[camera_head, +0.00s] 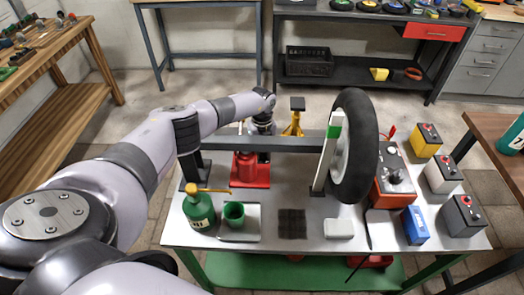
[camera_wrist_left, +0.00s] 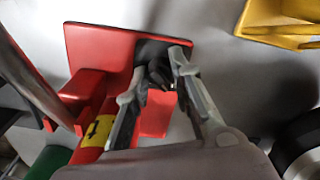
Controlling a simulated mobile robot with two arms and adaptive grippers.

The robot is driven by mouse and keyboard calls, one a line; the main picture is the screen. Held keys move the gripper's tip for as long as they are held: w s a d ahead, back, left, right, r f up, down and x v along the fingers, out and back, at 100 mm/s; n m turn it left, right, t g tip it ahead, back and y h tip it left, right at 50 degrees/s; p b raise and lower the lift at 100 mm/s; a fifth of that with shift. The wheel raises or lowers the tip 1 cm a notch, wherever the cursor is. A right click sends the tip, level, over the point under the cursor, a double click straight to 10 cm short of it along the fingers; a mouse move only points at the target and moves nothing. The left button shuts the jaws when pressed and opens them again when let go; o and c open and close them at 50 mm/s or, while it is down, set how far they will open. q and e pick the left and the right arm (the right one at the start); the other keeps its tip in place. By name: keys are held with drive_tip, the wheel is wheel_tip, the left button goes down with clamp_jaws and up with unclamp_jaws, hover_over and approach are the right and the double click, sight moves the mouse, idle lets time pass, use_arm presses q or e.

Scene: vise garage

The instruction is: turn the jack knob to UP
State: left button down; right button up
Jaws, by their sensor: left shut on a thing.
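In the left wrist view, the red jack (camera_wrist_left: 100,50) shows a yellow label (camera_wrist_left: 97,131) with a black arrow. My left gripper (camera_head: 264,124) reaches over the beam to the far side of the jack. In the left wrist view, my left gripper (camera_wrist_left: 158,62) has its fingers closed around a small dark knob (camera_wrist_left: 157,74) on the jack. The fingers hide much of the knob, and I cannot read its setting. My right gripper is not in view.
A wheel (camera_head: 366,140) stands upright to the right. A yellow stand (camera_head: 294,122) is behind the beam. A green bottle (camera_head: 199,211) and green cup (camera_head: 234,215) stand at the table's front left.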

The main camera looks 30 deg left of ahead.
use_arm(q)
drive_tip(key=c, duration=1.4)
unclamp_jaws()
wheel_tip(320, 180, up, 12)
drive_tip(key=shift+r, duration=0.1)
